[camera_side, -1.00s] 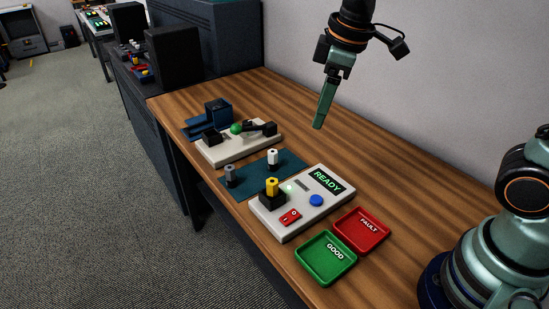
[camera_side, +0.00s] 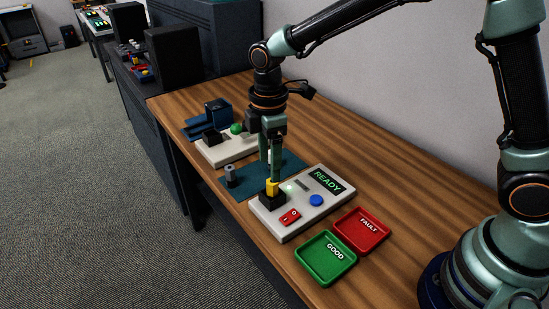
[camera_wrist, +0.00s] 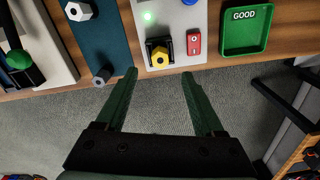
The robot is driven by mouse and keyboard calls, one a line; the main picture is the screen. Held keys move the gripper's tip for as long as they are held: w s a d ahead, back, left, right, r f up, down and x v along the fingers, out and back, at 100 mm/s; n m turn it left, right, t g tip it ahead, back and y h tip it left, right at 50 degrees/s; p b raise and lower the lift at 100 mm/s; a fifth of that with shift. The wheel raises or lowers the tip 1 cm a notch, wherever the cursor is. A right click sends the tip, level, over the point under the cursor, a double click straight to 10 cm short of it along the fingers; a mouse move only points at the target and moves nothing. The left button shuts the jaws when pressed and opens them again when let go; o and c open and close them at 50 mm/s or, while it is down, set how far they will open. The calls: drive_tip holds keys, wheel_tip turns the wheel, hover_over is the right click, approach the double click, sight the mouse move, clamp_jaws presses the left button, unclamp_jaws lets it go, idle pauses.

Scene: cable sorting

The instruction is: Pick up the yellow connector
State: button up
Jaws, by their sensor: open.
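The yellow connector (camera_side: 271,188) stands upright in a black socket (camera_side: 272,201) on the white test box (camera_side: 290,225). In the wrist view the yellow connector (camera_wrist: 160,57) shows ahead of and between the fingertips. My gripper (camera_side: 270,177) is over the socket in the side view, its fingers pointing down and hiding part of the connector's top. In the wrist view my gripper (camera_wrist: 159,73) has its green fingers well apart, with nothing held between them. I cannot tell whether a finger touches the connector.
A grey connector (camera_side: 230,176) stands on the blue mat (camera_side: 240,190), left of my gripper; a white connector (camera_wrist: 78,11) shows in the wrist view. The green GOOD tray (camera_side: 326,259) and red FAULT tray (camera_side: 361,231) lie right of the box. A red switch (camera_wrist: 194,42) sits beside the socket.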

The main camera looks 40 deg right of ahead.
sight(272, 191)
drive_tip(key=shift+d+f, duration=0.2)
drive_tip(key=shift+f, duration=1.3)
drive_tip(key=shift+d+f, duration=0.15)
drive_tip(key=shift+f, duration=1.35)
drive_tip(key=shift+c, duration=0.3)
clamp_jaws()
